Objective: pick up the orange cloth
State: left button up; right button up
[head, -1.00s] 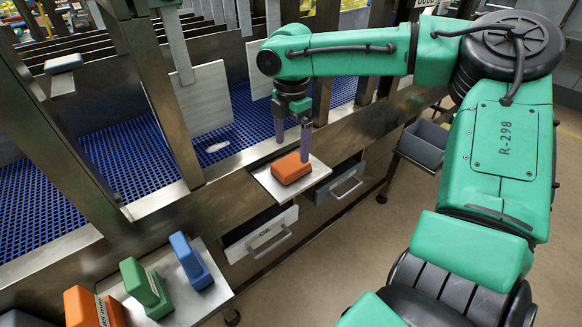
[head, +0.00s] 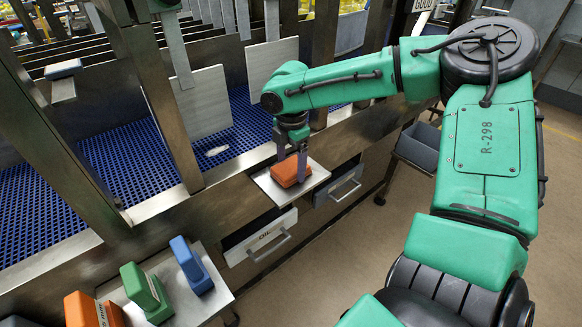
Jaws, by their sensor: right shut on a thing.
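The orange cloth (head: 286,175) is a folded block-like pad lying on a small grey metal shelf (head: 268,191) at the side of the blue-floored lane. My right gripper (head: 301,168) points down at the cloth, and its fingers are shut on the cloth's right part. The near finger covers a strip of the cloth; the far finger is partly hidden. The cloth appears still on or very close to the shelf. My left gripper is not in view.
A grey bin (head: 420,147) stands right. Metal posts rise beside the lane.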

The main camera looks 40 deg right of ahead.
aim_at(291, 166)
notch_tip(291, 166, up, 20)
jog(key=p, duration=0.1)
